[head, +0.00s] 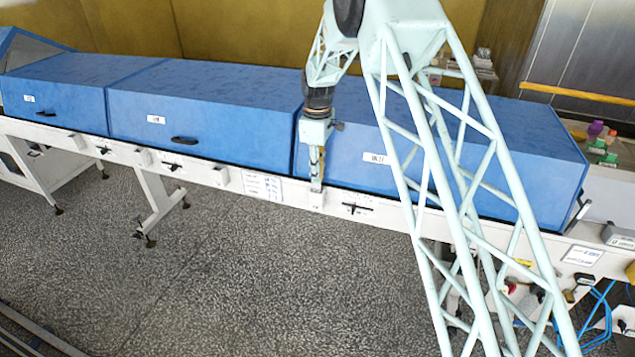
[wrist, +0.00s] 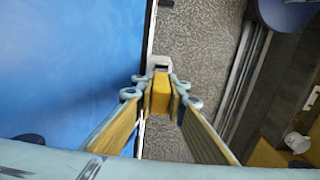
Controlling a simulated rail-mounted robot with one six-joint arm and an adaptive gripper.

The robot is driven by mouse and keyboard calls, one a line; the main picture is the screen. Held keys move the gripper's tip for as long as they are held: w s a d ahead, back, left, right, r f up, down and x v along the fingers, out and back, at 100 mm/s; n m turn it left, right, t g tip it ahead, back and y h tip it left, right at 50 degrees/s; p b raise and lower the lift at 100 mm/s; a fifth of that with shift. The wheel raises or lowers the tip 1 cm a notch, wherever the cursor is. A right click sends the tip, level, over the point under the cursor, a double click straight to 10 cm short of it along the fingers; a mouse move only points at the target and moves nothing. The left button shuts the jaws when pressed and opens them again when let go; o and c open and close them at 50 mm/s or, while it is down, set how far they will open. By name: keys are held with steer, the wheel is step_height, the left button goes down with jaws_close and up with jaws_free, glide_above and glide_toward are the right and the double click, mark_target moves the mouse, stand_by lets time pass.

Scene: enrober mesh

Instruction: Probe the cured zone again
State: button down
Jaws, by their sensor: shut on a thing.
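My gripper (head: 317,180) points down at the front edge of the long white machine frame, by the seam between two blue hoods. In the wrist view its fingertips (wrist: 160,88) are closed on a yellow block-like piece (wrist: 160,97). A pale bracket-like part (wrist: 159,62) shows just beyond the yellow piece. I cannot tell whether they touch or are joined. The right blue hood (head: 345,130), with a small white label, is partly hidden by my arm. The middle blue hood (head: 205,100) and left blue hood (head: 60,92) are shut. Their labels are too small to read.
The white frame rail (head: 225,178) runs along the front with several black handles. Coloured items (head: 596,130) stand at the far right. Blue hoses (head: 600,310) hang at the lower right. The speckled floor (head: 270,285) in front is clear.

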steer(key=shift+f, duration=1.7)
steer(key=shift+f, duration=0.15)
steer(key=c, duration=2.9)
jaws_free()
steer(key=shift+r, duration=0.2)
steer(key=shift+r, duration=5.95)
